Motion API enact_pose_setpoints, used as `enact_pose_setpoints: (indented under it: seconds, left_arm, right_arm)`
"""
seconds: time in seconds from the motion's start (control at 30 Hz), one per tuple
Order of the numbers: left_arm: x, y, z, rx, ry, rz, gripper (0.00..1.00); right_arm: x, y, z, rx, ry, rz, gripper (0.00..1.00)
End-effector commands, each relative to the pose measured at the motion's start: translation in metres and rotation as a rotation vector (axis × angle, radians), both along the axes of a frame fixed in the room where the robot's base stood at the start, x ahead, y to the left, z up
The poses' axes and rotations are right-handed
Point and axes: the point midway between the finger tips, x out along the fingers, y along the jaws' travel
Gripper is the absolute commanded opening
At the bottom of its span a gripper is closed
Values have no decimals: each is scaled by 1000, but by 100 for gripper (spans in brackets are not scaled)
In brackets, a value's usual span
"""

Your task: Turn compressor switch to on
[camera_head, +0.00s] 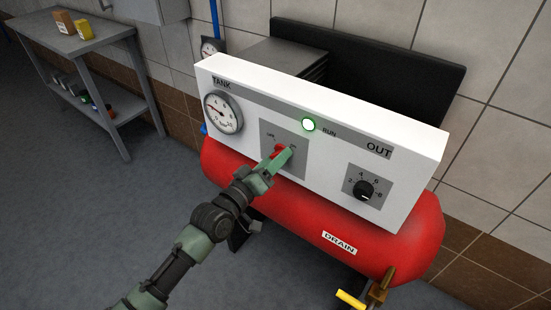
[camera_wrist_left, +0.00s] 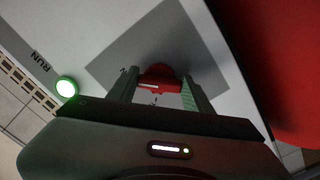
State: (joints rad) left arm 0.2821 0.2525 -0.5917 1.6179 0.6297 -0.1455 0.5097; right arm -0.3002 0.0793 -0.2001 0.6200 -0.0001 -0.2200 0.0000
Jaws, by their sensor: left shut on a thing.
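The compressor's white panel (camera_head: 325,150) stands above a red tank (camera_head: 300,212). The red switch knob (camera_head: 279,150) sits on a grey plate on the panel, and its pointer is partly hidden by the gripper in the head view. My left gripper (camera_head: 278,160) is shut on the red knob. In the left wrist view the knob (camera_wrist_left: 160,82) shows between the two fingers of my left gripper (camera_wrist_left: 160,92). The RUN lamp (camera_head: 308,124) glows green, and it also glows in the left wrist view (camera_wrist_left: 66,87). My right gripper is not in view.
The TANK gauge (camera_head: 222,112) is left of the switch. The black OUT knob (camera_head: 364,190) is to the right. A yellow drain handle (camera_head: 351,299) sticks out low at the front.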

Motion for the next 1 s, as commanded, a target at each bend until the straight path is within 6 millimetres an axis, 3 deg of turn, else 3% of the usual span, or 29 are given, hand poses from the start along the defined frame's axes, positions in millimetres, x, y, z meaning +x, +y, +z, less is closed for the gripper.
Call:
enact_pose_setpoints:
  seconds: [0.03,0.1,0.47,0.8,1.0]
  left_arm:
    - [0,0,-3,7,2,0,58]
    - [0,0,-2,6,3,0,72]
    - [-4,3,-1,2,2,0,72]
    - [-47,35,-3,6,3,0,72]
    - [-62,45,-2,4,2,0,72]
  right_arm:
    - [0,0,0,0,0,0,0]
    - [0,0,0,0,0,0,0]
    - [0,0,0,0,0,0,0]
    - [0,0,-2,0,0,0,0]
    - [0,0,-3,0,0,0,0]
